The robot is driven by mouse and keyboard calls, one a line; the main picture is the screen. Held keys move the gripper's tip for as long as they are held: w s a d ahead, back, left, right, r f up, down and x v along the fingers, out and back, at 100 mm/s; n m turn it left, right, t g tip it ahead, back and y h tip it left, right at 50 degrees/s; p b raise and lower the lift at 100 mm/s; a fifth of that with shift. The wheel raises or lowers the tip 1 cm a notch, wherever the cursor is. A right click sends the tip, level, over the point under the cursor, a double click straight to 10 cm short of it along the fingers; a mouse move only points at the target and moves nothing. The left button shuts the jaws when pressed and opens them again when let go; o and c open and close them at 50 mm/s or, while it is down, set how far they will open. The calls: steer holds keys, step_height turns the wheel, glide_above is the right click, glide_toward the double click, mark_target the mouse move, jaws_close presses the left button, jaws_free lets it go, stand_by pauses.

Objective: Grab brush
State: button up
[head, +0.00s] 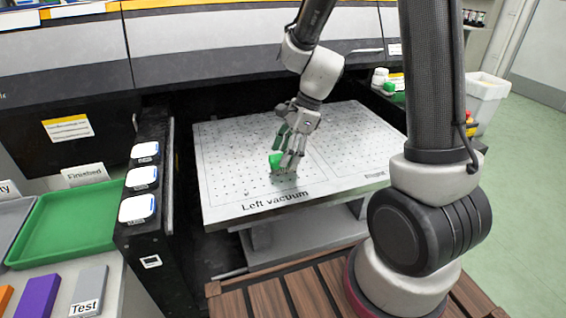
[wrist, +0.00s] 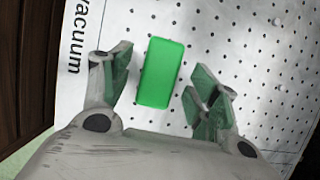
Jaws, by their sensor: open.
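A plain green block (wrist: 162,72) lies on the white perforated plate (head: 225,150) marked "Left vacuum". It is the only thing here that could be the brush; no bristles or handle show. In the head view the block (head: 275,160) is partly covered by my gripper (head: 287,155), which is low over the plate. In the wrist view my gripper (wrist: 166,84) is open, with one green-padded finger on each side of the block. A gap of bare plate shows on both sides, so neither finger appears to touch it.
A black panel with three white buttons (head: 140,178) stands left of the plate. A green tray (head: 60,222) and a purple block (head: 38,296) are at far left. A white bottle (head: 379,77) and white bin (head: 484,103) are at right. The plate around the block is mostly clear.

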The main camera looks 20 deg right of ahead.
steer(key=shift+x, duration=1.1)
steer(key=shift+c, duration=0.2)
steer(key=c, duration=1.1)
